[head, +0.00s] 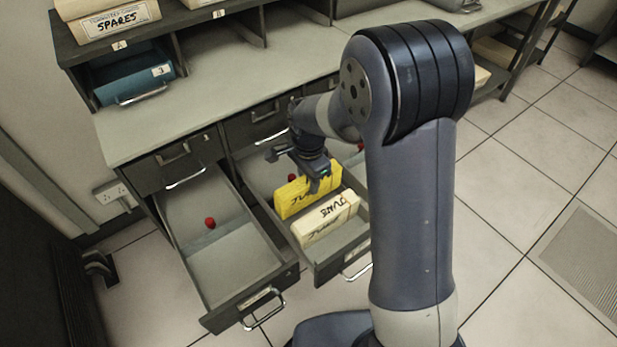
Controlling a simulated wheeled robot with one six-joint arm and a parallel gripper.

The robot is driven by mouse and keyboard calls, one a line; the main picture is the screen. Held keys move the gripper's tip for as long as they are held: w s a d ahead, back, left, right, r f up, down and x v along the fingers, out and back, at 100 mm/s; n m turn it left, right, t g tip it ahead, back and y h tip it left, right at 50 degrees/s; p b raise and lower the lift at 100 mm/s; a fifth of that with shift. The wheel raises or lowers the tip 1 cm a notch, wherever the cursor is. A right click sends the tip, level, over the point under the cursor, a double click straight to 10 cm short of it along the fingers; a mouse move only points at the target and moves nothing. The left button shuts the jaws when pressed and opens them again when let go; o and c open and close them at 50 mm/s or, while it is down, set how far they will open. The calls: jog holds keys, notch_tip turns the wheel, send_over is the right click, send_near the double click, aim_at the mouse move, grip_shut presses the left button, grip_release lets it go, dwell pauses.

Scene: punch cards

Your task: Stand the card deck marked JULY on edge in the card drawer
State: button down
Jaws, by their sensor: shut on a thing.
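The yellow card deck (293,201) has dark upside-down lettering that looks like JULY. It stands on edge in the open right-hand drawer (326,274), behind a cream deck (327,219) whose upside-down lettering looks like JUNE. My gripper (318,186) points down and is shut on the yellow deck near its top edge. The cream deck also stands in the drawer, close in front of the yellow one. I cannot tell whether the yellow deck's bottom rests on the drawer floor. My arm hides the drawer's right part.
Another red ball (291,178) lies behind the yellow deck. The grey counter (230,85) is mostly clear. A blue binder-like box (130,83) and a SPARES box (118,20) sit at upper left.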

aim_at(308, 191)
jog(key=shift+f, duration=0.2)
dwell(0.5)
jog(key=shift+f+b, duration=1.6)
jog(key=shift+f, duration=0.55)
jog(key=c, duration=0.9)
grip_release()
notch_tip(308, 191, up, 11)
jog(key=shift+f+p, duration=0.1)
jog(key=shift+p, duration=0.65)
